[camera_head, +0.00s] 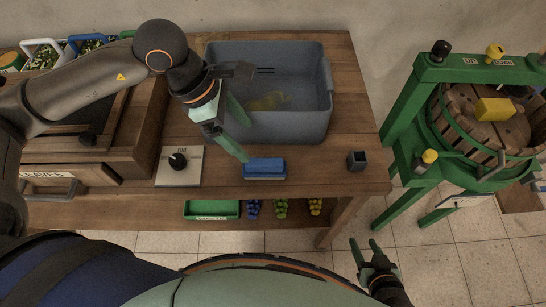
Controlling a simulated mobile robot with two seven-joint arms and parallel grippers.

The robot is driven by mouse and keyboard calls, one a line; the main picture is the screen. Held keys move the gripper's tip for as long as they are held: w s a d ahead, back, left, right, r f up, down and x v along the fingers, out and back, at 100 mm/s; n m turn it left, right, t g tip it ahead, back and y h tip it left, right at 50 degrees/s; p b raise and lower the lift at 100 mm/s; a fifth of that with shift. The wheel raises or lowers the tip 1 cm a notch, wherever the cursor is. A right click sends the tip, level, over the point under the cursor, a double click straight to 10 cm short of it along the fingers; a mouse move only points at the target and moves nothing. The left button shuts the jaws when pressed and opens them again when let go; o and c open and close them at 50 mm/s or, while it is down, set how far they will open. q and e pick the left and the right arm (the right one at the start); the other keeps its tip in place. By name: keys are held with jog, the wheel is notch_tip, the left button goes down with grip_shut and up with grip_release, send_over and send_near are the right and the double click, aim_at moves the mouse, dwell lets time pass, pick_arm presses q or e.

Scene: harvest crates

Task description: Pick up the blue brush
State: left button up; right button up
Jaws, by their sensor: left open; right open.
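The blue brush (264,168) lies on the wooden table near its front edge, in front of the grey tub. My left gripper (242,134) is above and behind the brush. Its two green fingers are spread apart with nothing between them. One fingertip comes down close to the back left of the brush; I cannot tell whether it touches. My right gripper (366,247) is low at the bottom right, off the table's front edge, open and empty.
The grey tub (327,112) stands behind the brush. A dial box (180,166) is left of it, and a small dark cup (356,160) is right. A green tray (211,209) and grape bunches (281,208) are below the tabletop. A green press (397,130) stands right.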

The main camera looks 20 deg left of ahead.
aim_at(261, 161)
pick_arm(q)
jog(key=x, duration=0.8)
jog(key=p+x, duration=0.1)
jog(key=x, duration=0.3)
jog(key=shift+s+a+f, duration=0.2)
jog(key=shift+f, duration=0.05)
grip_shut()
dwell(0.3)
